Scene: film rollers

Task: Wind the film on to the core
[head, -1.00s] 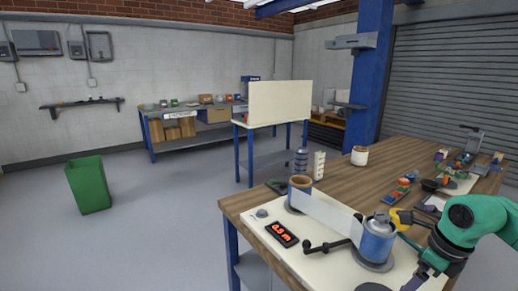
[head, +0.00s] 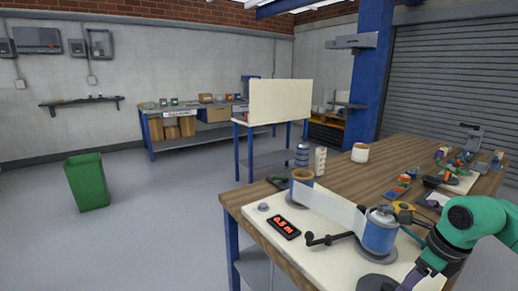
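A black crank arm (head: 330,239) with a knob reaches left from the foot of the blue roller. A black display (head: 283,227) with red digits seems to read 0.5 m. My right gripper (head: 408,283) is low at the bottom edge, right of the roller base and partly cut off; its fingers are unclear. My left gripper is not in view.
A grey button (head: 263,207) and a dark disc (head: 376,283) are on the board.

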